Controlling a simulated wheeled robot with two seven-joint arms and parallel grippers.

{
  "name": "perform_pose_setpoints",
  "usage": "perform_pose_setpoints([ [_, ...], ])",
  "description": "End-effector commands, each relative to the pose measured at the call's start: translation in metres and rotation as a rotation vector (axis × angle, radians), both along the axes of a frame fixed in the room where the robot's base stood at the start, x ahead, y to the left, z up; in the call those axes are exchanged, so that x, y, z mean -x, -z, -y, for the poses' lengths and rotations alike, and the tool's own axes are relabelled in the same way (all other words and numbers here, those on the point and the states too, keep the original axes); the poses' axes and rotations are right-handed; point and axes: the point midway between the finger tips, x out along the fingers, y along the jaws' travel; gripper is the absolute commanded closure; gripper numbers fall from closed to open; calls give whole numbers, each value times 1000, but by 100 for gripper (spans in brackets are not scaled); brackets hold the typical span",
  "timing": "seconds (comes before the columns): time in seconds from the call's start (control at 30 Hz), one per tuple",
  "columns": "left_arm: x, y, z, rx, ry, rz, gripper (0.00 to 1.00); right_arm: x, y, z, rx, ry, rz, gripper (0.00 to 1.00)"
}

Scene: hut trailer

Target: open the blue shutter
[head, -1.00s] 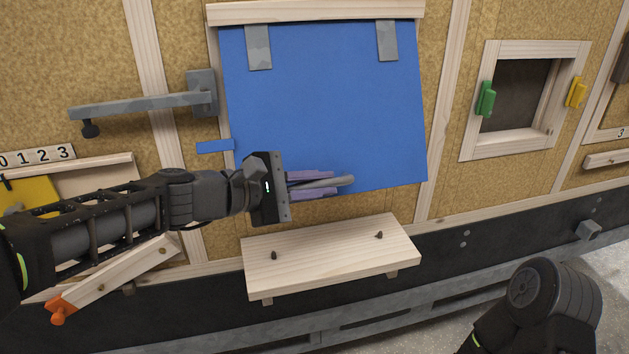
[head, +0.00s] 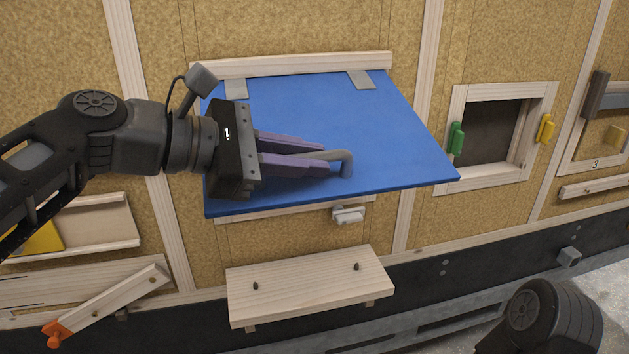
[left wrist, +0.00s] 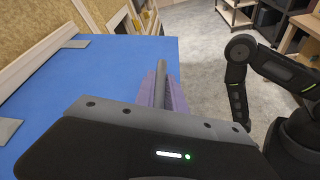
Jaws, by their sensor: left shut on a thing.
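The blue shutter (head: 320,110) hangs from two grey hinges (head: 236,88) under a wooden rail and is swung outward, its lower edge lifted away from the wall. My left gripper (head: 318,158) is shut on the shutter's grey handle (head: 345,164) near the lower edge. In the left wrist view the blue panel (left wrist: 100,90) lies to the left, and the purple fingers (left wrist: 160,92) close around the grey handle bar (left wrist: 160,72). The opening behind the shutter is mostly hidden by the panel. My right gripper is not seen; only part of that arm shows at lower right.
A wooden shelf (head: 310,284) with two dark pegs sits below the shutter. A small light-grey fitting (head: 348,214) is on the wall under its edge. To the right is a framed window with a green handle (head: 456,139) and a yellow handle (head: 546,128).

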Motion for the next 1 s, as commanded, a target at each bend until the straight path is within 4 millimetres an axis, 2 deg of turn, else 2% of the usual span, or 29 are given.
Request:
perform_pose_setpoints([
  [0.03,1,-8,1,7,4,-11,100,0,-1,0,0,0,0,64],
  [0.2,1,-19,-1,20,5,-49,100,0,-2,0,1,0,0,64],
  [0.6,1,-22,-1,25,3,-57,100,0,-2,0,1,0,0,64],
  [0.63,1,-22,-1,26,3,-57,84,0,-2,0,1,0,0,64],
  [0.87,1,-20,-2,24,1,-59,66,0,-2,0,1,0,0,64],
  [1.0,1,-20,-2,24,1,-60,64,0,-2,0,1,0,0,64],
])
